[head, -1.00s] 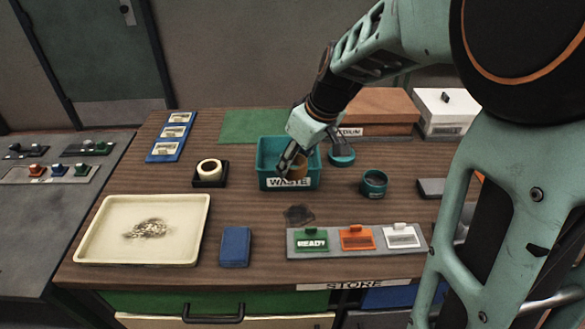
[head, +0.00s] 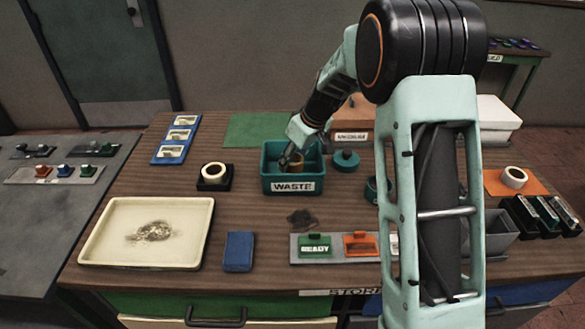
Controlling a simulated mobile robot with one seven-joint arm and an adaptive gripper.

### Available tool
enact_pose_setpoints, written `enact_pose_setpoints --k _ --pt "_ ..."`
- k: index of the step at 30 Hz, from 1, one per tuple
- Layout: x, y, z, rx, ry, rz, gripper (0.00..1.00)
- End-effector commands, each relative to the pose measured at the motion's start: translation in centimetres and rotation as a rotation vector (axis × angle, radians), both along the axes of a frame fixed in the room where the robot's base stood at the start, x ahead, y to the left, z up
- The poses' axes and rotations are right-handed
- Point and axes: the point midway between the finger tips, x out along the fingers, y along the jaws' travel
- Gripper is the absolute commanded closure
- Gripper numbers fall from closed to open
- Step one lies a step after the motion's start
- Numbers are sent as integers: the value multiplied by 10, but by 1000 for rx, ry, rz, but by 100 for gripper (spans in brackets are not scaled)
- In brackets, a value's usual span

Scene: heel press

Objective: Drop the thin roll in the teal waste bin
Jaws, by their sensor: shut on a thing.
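The teal waste bin (head: 293,187), labelled WASTE, stands at the middle of the table. My gripper (head: 292,163) reaches down into its mouth from above and is shut on a small brown-orange roll (head: 296,171), which I take to be the thin roll. The roll is within the bin's walls. The fingers and the bin's front wall hide part of it, and I cannot tell whether it touches the bin floor.
A cream roll on a black holder (head: 214,184) stands left of the bin. A teal lid (head: 346,160) lies to its right. A cream tray (head: 92,240) and blue block (head: 238,252) are in front. My arm covers the table's right-centre.

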Motion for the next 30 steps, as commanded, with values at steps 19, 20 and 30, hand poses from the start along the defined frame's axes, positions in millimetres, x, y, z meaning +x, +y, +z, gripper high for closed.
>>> enact_pose_setpoints --k 19,20,30 --pt "12 1 -42 0 -2 -2 82" --pt "12 1 -42 1 -2 -1 82" --pt "11 1 -46 0 -1 -1 42"
